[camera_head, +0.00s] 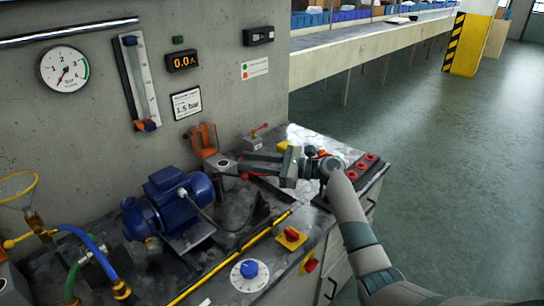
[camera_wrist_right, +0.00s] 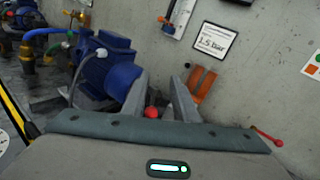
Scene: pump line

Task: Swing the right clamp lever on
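A red knob (camera_head: 244,176) shows beside the blue pump motor (camera_head: 180,200), near the fingertips of my right gripper (camera_head: 242,163). It looks like the end of the right clamp lever; the rest of the lever is mostly hidden. In the right wrist view the red knob (camera_wrist_right: 152,112) lies between the two parted fingers of my right gripper (camera_wrist_right: 158,80), nearer the left finger. I cannot tell whether a finger touches it. The gripper is open. My left gripper is not in view.
Another red-handled lever (camera_head: 261,129) stands on a grey block at the wall. An orange bracket (camera_head: 203,138) stands behind the fingers. A yellow rod (camera_head: 230,260) runs along the bench front, near a dial (camera_head: 249,271) and a red switch (camera_head: 291,235).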

